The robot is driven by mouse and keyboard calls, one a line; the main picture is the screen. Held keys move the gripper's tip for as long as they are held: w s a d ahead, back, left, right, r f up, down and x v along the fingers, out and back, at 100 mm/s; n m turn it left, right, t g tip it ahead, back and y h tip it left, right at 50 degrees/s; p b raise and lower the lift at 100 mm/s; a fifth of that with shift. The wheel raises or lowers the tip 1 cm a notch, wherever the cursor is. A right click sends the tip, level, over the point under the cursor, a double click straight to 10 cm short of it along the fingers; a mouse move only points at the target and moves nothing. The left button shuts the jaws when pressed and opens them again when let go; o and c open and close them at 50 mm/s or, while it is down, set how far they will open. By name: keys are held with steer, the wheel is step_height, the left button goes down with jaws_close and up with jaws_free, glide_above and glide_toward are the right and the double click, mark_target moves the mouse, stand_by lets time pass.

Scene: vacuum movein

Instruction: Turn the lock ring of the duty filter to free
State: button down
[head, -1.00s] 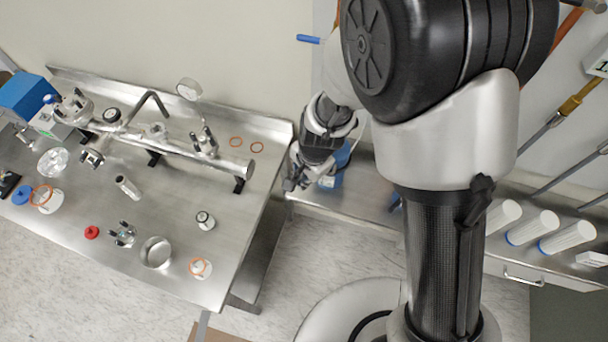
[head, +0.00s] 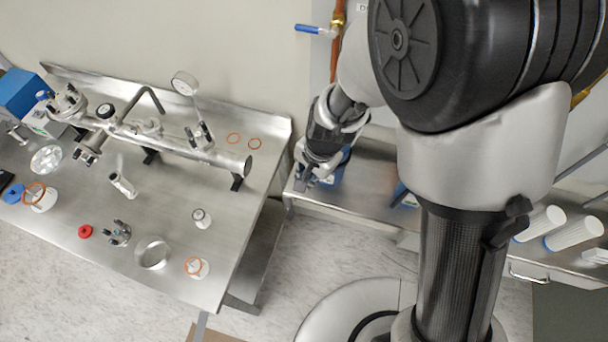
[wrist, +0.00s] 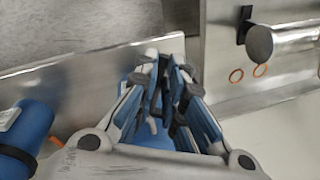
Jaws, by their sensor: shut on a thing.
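My gripper (head: 303,180) is at the left end of the low steel bench on the right, over a blue body that I take for the duty filter (head: 332,176). In the wrist view my gripper (wrist: 160,88) is shut on a small part between its blue-padded fingers, at the filter's lock ring. The fingers hide most of the ring, so its turn position cannot be read. Part of the blue filter body (wrist: 150,152) shows below and between the fingers.
A second blue cylinder (wrist: 26,135) with a label stands left in the wrist view. White cylinders (head: 560,232) lie on the bench at right.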

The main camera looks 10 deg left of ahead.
steer(key=d+n+g+b, duration=0.2)
steer(key=d+n+b, duration=0.4)
steer(key=d+n, duration=0.3)
steer(key=shift+w+d+n, duration=0.2)
steer(key=shift+d+n, duration=0.15)
steer(key=shift+n, duration=0.35)
steer(key=c, duration=1.7)
jaws_free()
steer(key=shift+o, duration=0.2)
steer(key=shift+r, duration=0.1)
step_height(320, 180, up, 12)
steer(key=w+d, duration=0.1)
steer(key=d, duration=0.1)
steer(key=shift+f, duration=0.2)
